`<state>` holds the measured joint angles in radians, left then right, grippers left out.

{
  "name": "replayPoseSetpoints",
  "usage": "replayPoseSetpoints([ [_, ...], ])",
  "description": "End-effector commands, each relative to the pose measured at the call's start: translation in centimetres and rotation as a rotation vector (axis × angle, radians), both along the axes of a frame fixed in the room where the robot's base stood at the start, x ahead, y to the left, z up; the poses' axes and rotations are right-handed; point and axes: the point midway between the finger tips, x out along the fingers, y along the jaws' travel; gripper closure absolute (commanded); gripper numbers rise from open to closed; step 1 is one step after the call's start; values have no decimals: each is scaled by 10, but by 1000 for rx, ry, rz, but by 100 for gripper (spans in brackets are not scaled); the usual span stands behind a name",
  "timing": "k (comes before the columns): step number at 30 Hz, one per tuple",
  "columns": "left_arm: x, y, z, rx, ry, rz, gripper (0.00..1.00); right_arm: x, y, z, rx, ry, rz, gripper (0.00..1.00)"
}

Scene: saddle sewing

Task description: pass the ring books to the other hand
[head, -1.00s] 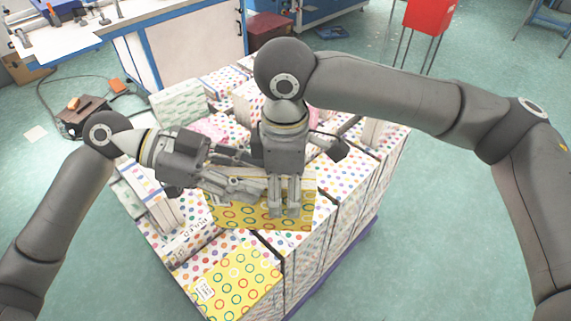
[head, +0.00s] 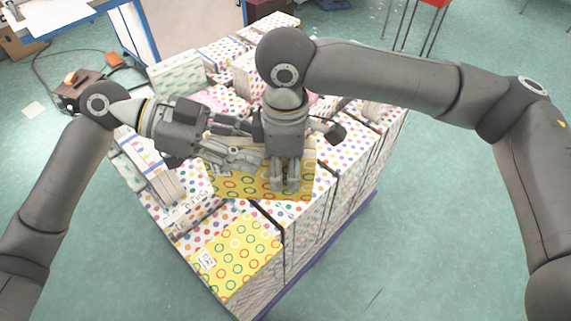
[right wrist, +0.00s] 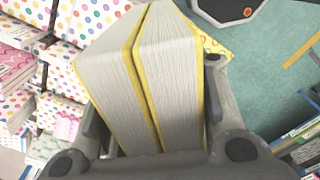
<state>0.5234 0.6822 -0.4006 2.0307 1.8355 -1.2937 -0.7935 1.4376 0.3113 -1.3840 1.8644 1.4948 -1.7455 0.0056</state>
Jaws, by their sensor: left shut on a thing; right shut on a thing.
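The ring books (head: 230,183), yellow with coloured rings, are held above the pile in the head view. In the right wrist view, two thick books (right wrist: 148,85) with yellow covers and white page edges stand side by side between my right gripper's fingers. My right gripper (head: 285,184) points down and is shut on them from above. My left gripper (head: 256,160) reaches in from the left and is shut on the same books, just beside the right one. Its fingertips are partly hidden. Another yellow ring-patterned book (head: 237,252) lies on the near corner of the pile.
A large pile of dotted boxes and books (head: 325,190) fills the middle, close below both grippers. A white bench (head: 180,35) stands behind it. A red box (head: 432,3) on thin legs stands at the back right. The green floor (head: 440,230) at right is clear.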

Motion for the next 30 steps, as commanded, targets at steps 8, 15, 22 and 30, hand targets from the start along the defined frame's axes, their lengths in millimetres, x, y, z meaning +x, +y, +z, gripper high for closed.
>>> replayPoseSetpoints([
  [8,-3,-1,2,-5,2,-10,50,2,0,2,2,-7,1,100],
  [15,-2,-1,1,-2,3,-6,35,2,0,2,2,-5,0,100],
  [22,-1,1,1,-1,3,-4,35,1,0,2,2,-5,1,100],
  [30,2,35,14,2,2,-1,35,1,0,2,2,-4,1,100],
])
